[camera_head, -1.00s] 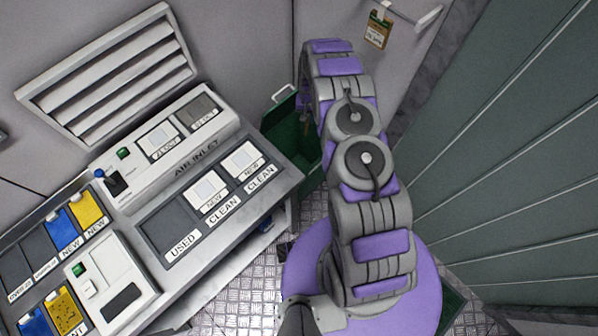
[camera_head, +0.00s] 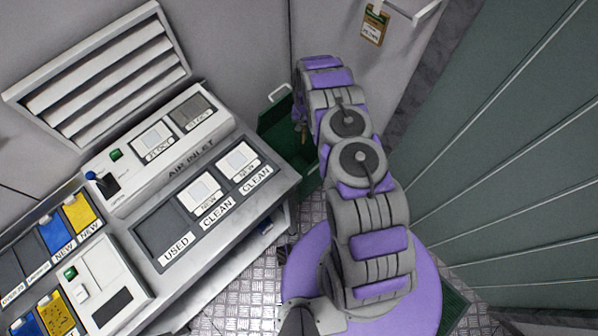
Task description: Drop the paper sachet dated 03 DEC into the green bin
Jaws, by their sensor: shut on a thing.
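The green bin (camera_head: 273,124) stands in the corner between the counter and the wall, partly hidden by my arm. My gripper (camera_head: 299,118) is at the bin's opening, mostly hidden behind my arm. It is shut on a small brownish thing that looks like a paper sachet, edge on; no date can be read on it. Another brown sachet with a green top (camera_head: 374,25) hangs from a rail on the wall at the top right. Its print is too small to read.
A counter (camera_head: 223,232) with labelled USED, NEW and CLEAN recesses fills the left, beside the bin. A louvred air inlet (camera_head: 100,85) is on the wall behind it. A ribbed grey-green panel (camera_head: 510,170) stands on the right. Metal floor shows below.

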